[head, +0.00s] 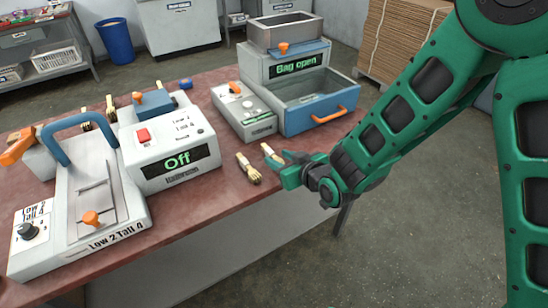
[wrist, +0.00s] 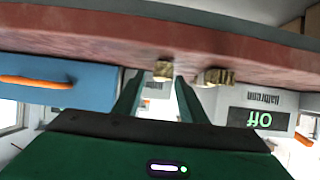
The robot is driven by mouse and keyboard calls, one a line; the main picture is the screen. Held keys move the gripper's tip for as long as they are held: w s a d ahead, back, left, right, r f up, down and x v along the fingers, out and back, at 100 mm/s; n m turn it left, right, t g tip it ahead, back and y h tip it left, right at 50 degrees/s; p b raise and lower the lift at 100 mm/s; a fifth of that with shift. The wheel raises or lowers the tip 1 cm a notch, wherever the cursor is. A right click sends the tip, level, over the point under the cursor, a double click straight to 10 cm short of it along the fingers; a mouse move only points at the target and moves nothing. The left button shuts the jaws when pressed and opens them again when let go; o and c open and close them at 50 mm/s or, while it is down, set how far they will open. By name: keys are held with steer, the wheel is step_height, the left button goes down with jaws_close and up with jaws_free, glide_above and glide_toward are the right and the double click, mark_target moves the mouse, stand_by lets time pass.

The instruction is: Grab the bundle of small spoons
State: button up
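Two bundles of wooden utensils lie on the red table top near its front edge. The right bundle (head: 271,153) looks smaller; the left bundle (head: 248,169) looks larger. I cannot make out the spoon shapes for certain. My gripper (head: 284,168) is low at the table edge, just right of the right bundle. In the upside-down wrist view my gripper (wrist: 157,78) is open, its fingers apart. The right bundle (wrist: 163,70) shows between the fingertips, with no clear contact. The left bundle (wrist: 217,76) lies outside the fingers.
A press machine reading "Off" (head: 178,158) stands left of the bundles. A "Bag open" machine with a blue drawer (head: 318,102) stands behind them. A lever press (head: 85,195) is at far left. More bundles (head: 110,108) stand behind the machines. The table (head: 215,190) is bare in front.

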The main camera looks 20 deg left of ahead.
mark_target(272, 157)
steer(key=shift+x, duration=1.3)
jaws_close()
steer(key=shift+r, duration=0.15)
